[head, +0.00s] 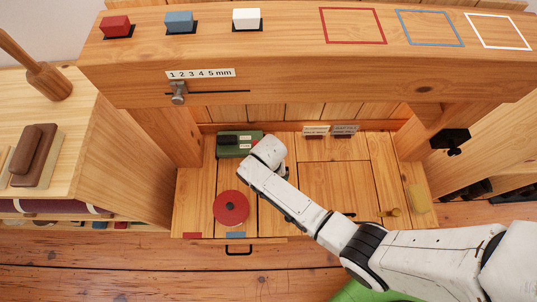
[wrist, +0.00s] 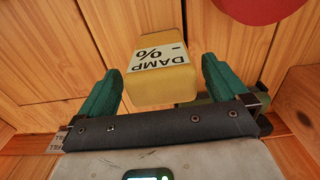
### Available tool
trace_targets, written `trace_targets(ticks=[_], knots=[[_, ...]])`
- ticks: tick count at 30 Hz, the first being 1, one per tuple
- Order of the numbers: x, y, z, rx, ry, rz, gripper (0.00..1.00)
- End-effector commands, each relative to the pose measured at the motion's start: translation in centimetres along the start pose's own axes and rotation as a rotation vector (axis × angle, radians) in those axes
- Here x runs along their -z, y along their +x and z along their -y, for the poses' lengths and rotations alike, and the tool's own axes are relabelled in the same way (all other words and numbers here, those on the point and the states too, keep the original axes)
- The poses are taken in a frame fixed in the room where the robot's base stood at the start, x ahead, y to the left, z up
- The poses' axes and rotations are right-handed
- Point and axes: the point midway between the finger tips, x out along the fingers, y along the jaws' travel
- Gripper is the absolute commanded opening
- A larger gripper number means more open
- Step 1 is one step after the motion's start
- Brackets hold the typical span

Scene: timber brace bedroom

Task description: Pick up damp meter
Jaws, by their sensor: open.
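The damp meter (wrist: 160,80) is a yellow block with a white label reading "DAMP %". It shows in the wrist view between the two teal fingers of my gripper (wrist: 161,66). The gripper is open, with one finger on each side of the meter and a visible gap at the right. I cannot tell how far down beside the meter the fingertips reach. In the head view my wrist (head: 265,158) is over the wooden bench top, and it hides the fingers and the meter.
A green case (head: 238,145) lies just left of my wrist, and a red disc (head: 231,208) lies in front. Two small label cards (head: 330,130) stand behind. A thick timber beam (head: 300,60) spans above the bench. A yellowish block (head: 418,198) sits at the right.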

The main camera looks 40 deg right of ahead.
Motion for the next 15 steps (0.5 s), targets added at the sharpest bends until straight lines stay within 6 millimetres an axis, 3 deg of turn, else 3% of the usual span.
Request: trace_targets(ticks=[1,6,15], knots=[[-0.1,1.1,0.2,-0.002,-0.001,0.001,1.00],[-0.1,2.7,0.2,0.000,0.000,0.000,1.00],[-0.1,2.8,0.2,0.000,0.000,0.000,0.98]])
